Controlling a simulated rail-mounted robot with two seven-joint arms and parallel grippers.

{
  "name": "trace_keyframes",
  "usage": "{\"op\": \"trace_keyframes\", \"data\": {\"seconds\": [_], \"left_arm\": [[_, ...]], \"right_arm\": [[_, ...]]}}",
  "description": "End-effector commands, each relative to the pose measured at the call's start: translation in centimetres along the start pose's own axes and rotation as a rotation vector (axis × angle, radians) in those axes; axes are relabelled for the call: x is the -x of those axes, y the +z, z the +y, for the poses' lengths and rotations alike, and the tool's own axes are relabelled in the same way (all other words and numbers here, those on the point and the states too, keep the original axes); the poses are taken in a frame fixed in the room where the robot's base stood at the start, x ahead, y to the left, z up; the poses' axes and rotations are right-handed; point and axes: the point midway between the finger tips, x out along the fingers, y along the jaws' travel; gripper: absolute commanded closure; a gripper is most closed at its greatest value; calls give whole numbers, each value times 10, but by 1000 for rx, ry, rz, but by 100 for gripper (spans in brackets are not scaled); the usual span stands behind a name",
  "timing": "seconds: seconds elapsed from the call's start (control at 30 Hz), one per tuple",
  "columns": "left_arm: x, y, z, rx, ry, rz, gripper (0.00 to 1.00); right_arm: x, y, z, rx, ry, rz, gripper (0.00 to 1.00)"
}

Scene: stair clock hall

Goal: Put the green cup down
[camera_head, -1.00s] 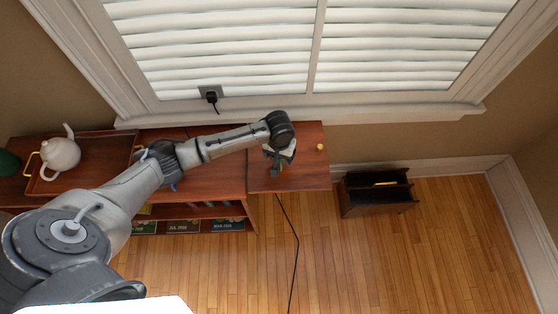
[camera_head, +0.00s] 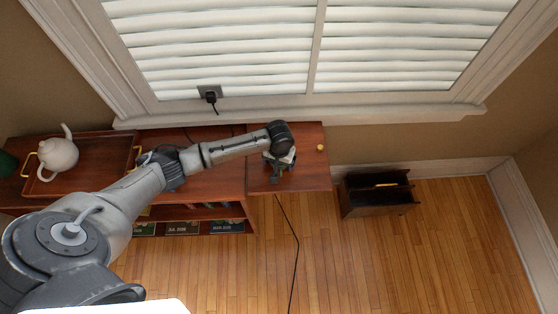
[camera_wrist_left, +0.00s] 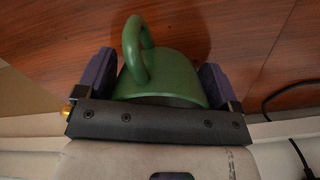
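The green cup (camera_wrist_left: 165,75) shows in the left wrist view between the two purple-padded fingers of my left gripper (camera_wrist_left: 155,80). Its handle points toward the top of that picture. The fingers sit against the cup's sides, so the gripper is shut on it. In the head view my left gripper (camera_head: 279,168) is over the right end of the wooden cabinet top (camera_head: 300,177), and the cup is mostly hidden there. I cannot tell whether the cup touches the wood. My right gripper is not in view.
A white teapot (camera_head: 60,154) stands on a wooden tray (camera_head: 103,157) at the left. A small yellow knob (camera_head: 320,147) is on the cabinet's right end. A dark wooden box (camera_head: 376,199) stands on the floor. A black cord (camera_head: 297,245) runs down the floor.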

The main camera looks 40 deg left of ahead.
Motion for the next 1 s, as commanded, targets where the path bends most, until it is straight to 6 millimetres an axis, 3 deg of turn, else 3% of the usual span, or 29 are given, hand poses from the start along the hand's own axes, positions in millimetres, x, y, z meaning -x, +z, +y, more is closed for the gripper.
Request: {"op": "trace_keyframes", "data": {"seconds": [0.13,0.43,1.0], "left_arm": [[0,0,0,0,0,0,0],[5,0,0,0,0,3,0],[100,-1,0,-1,1,2,0]], "right_arm": [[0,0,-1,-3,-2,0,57],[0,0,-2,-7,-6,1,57],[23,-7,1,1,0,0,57]]}}
